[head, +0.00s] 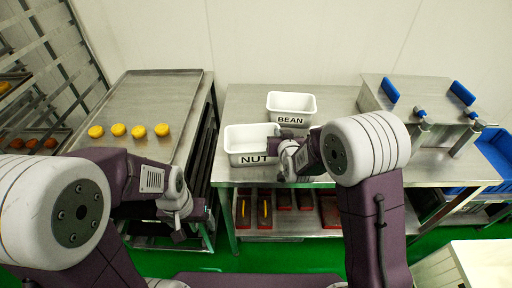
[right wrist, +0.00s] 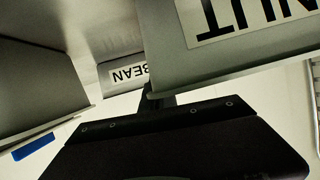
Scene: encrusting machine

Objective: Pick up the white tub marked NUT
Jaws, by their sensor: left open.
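The white tub marked NUT (head: 235,143) stands on the steel table, left of its middle. In the right wrist view its wall (right wrist: 240,58) fills the upper right, with the label upside down. My right gripper (head: 279,146) is at the tub's right end, and its dark finger part (right wrist: 160,101) meets the tub's edge in the right wrist view. I cannot tell whether its jaws are closed on the wall. My left gripper (head: 184,226) is open and empty, low beside the left table.
A white tub marked BEAN (head: 291,104) stands just behind the NUT tub. A steel machine with blue parts (head: 392,90) is on the right. A tray with several yellow pieces (head: 140,100) is on the left. Dark red trays (head: 283,200) lie on the lower shelf.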

